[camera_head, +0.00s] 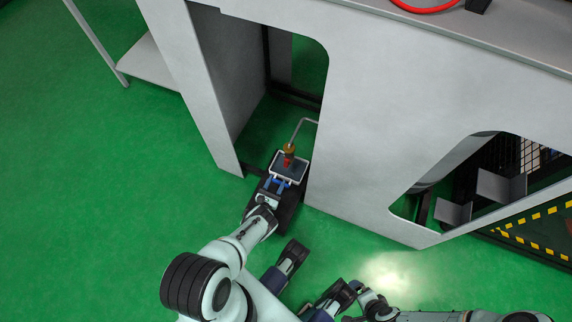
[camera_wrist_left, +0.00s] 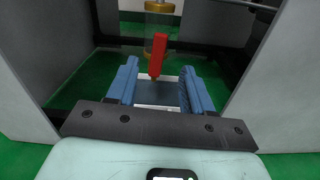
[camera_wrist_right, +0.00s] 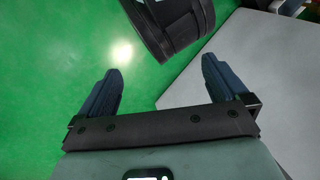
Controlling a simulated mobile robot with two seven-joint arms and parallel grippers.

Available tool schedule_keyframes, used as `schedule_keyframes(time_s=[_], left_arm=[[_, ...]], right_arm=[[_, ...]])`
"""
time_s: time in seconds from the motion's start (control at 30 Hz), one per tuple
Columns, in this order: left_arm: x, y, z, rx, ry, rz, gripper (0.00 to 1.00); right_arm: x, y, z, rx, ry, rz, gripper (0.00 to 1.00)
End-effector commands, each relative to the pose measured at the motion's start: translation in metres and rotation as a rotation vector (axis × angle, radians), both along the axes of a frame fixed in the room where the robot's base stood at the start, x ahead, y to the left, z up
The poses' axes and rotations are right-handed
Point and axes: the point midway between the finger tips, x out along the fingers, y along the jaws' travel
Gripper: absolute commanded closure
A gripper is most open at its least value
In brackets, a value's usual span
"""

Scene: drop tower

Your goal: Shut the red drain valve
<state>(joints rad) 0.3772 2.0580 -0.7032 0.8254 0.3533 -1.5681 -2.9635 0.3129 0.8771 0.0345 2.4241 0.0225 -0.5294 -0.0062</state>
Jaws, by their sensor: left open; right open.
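The red drain valve lever (camera_head: 288,160) hangs below a brass fitting (camera_head: 290,149) on a thin bent pipe inside the opening of the grey housing. In the left wrist view the red lever (camera_wrist_left: 158,55) points down and leans slightly, with its lower end between the blue fingers or just beyond them. I cannot tell whether it touches a finger. My left gripper (camera_head: 278,183) is open and reaches into the opening. It also shows in the left wrist view (camera_wrist_left: 158,77). My right gripper (camera_wrist_right: 161,75) is open and empty, over the green floor outside the housing.
A small grey tray (camera_head: 291,166) lies beneath the lever. Housing walls (camera_head: 232,100) stand close on both sides of the opening. Open green floor (camera_head: 90,220) lies to the left.

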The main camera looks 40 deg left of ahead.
Motion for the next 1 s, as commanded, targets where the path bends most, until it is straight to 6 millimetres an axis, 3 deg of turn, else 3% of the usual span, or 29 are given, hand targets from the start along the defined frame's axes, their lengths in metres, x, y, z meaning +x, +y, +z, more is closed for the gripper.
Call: schedule_keyframes(time_s=[0.2,0.4,0.6,0.87,0.9,1.0], left_arm=[[0.046,0.015,-0.002,-0.001,-0.003,0.0,0.49],[0.077,0.024,-0.002,-0.001,-0.001,0.0,0.49],[0.09,0.029,-0.001,-0.002,0.002,0.0,0.49],[0.092,0.029,0.0,-0.003,0.001,0.0,0.49],[0.092,0.029,0.0,-0.003,0.001,0.0,0.52],[0.092,0.029,0.0,-0.003,0.001,0.0,0.85]], right_arm=[[0.015,-0.008,-0.013,-0.019,-0.038,-0.016,0.0],[0.033,-0.017,-0.025,-0.043,-0.085,-0.035,0.0],[0.041,-0.021,-0.029,-0.053,-0.107,-0.044,0.0],[0.042,-0.022,-0.029,-0.055,-0.111,-0.045,0.0],[0.042,-0.022,-0.029,-0.055,-0.11,-0.045,0.0],[0.042,-0.022,-0.029,-0.055,-0.11,-0.045,0.0]])
